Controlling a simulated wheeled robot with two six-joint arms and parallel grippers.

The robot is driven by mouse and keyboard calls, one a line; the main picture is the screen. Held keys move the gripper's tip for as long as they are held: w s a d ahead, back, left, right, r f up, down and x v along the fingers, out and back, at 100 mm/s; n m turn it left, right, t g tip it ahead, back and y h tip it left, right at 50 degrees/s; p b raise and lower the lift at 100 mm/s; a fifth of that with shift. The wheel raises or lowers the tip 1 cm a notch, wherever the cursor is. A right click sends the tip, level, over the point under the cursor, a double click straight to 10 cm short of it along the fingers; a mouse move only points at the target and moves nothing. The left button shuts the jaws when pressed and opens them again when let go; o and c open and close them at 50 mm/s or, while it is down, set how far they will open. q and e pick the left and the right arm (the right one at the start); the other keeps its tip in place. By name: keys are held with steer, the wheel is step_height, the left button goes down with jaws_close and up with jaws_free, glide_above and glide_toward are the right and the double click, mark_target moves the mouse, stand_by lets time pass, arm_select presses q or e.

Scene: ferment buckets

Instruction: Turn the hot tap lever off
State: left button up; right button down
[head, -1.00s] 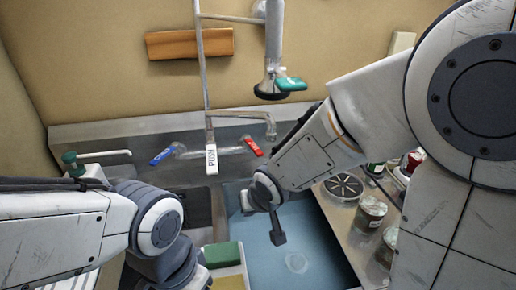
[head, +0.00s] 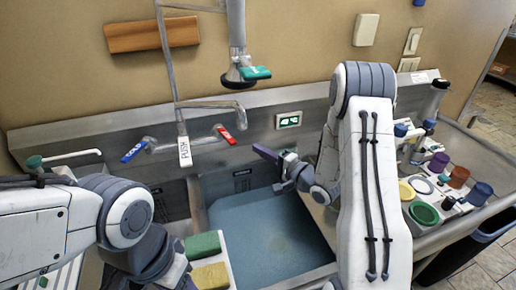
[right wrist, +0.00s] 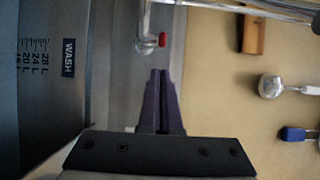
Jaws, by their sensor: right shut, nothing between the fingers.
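The hot tap lever (head: 226,135) is red and sits at the right end of the tap body (head: 190,142) on the sink's back wall. It slants down to the right. In the right wrist view the red lever (right wrist: 162,40) shows just beyond my fingertips. My right gripper (head: 256,149) has purple fingers, shut and empty, pointing left toward the tap. It is right of and a little below the lever, apart from it in the head view. The fingers (right wrist: 161,72) also show shut in the wrist view. My left arm is at lower left; its fingers are not seen.
A blue cold lever (head: 134,151) and a white PUSH lever (head: 184,150) are left of the red one. A spray head (head: 245,75) hangs above. The basin (head: 270,225) holds bluish water. Green (head: 202,245) and yellow (head: 210,276) sponges lie at its left. Jars crowd the right counter.

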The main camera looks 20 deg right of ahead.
mark_target(234, 145)
steer(key=p+x, duration=0.1)
steer(key=x, duration=0.6)
steer(key=shift+w+a+p, duration=0.15)
steer(key=shift+w+p, duration=0.1)
steer(key=shift+p, duration=0.05)
steer(key=shift+a, duration=0.1)
steer(key=a, duration=0.1)
steer(key=s+a, duration=0.1)
steer(key=shift+s+a, duration=0.15)
steer(key=shift+a, duration=0.25)
steer(key=shift+s, duration=0.1)
